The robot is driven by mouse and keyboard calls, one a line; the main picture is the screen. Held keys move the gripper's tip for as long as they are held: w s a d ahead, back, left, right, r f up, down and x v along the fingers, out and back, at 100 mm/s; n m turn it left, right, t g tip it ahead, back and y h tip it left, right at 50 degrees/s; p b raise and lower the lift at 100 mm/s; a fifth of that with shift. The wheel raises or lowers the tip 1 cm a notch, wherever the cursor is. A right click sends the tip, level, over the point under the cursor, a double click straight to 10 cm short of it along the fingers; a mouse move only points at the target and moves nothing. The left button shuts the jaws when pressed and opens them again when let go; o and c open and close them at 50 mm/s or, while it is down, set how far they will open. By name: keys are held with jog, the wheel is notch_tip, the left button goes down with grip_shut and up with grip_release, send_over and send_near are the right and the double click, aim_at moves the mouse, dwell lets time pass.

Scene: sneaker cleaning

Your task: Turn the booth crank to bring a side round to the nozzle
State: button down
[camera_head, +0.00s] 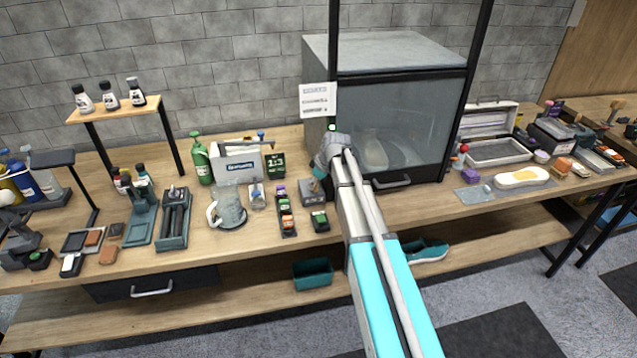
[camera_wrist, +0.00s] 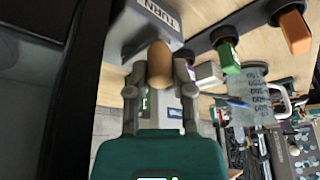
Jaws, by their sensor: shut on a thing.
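The glass-fronted cleaning booth (camera_head: 420,115) stands on the bench at centre right. A pale shape, perhaps a shoe, shows dimly through its glass (camera_head: 375,152). A grey crank box (camera_head: 312,192) sits at the booth's front left. In the wrist view the box (camera_wrist: 140,28) carries a label reading TURN. The wooden crank knob (camera_wrist: 160,62) rises between the fingers of my gripper (camera_wrist: 159,92), which is shut on it. In the head view my gripper (camera_head: 321,172) is over the crank box, and my arm hides part of the booth front. The nozzle cannot be made out.
The booth's dark frame (camera_wrist: 75,100) is close to the left of my gripper in the wrist view. Small coloured blocks (camera_head: 286,222) and a glass jug (camera_head: 229,207) stand left of the crank. A tray (camera_head: 497,153) and a sole-shaped pad (camera_head: 521,178) lie right of the booth.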

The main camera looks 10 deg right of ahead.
jog(key=shift+s+d, duration=0.1)
jog(key=shift+s, duration=0.05)
jog(key=shift+c, duration=2.4)
grip_release()
notch_tip(320, 180, up, 9)
jog(key=p, duration=0.9)
jog(key=shift+r, duration=0.1)
jog(key=shift+r+p, duration=0.45)
jog(key=shift+p, duration=0.1)
jog(key=shift+s, duration=0.4)
